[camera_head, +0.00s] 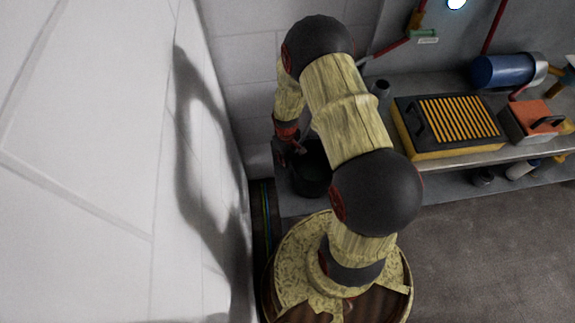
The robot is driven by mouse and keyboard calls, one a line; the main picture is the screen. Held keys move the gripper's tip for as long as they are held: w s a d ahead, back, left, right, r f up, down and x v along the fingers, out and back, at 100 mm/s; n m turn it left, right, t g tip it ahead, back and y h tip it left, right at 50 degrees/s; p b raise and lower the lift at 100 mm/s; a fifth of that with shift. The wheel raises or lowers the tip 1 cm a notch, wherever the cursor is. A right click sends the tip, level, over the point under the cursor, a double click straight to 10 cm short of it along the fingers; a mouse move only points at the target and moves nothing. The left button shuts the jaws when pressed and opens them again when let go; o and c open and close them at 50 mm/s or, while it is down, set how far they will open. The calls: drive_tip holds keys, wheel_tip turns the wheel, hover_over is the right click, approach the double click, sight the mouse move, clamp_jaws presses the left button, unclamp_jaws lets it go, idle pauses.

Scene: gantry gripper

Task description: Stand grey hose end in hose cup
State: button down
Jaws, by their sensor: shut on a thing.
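My gripper (290,152) is small and dark, below the red-and-black wrist at the left end of my arm. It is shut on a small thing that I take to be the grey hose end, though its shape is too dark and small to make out. A dark round, open-topped container (313,180) is just right of and below the gripper, partly hidden by my arm. I cannot tell whether they touch. A small dark grey cup (380,88) stands on the bench right of my arm; it may be the hose cup.
The grey bench (460,160) holds a black-and-yellow case (447,125) with orange slats, a red box (530,120) and a blue cylinder (502,71). Red pipes run along the back wall. A white wall (100,160) stands close on the left. The floor at lower right is clear.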

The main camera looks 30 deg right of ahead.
drive_tip(key=shift+f+b, duration=0.85)
drive_tip(key=shift+f, duration=1.45)
drive_tip(key=shift+f, duration=0.2)
drive_tip(key=c, duration=1.5)
unclamp_jaws()
drive_tip(key=shift+c, duration=0.2)
drive_tip(key=shift+r, duration=0.1)
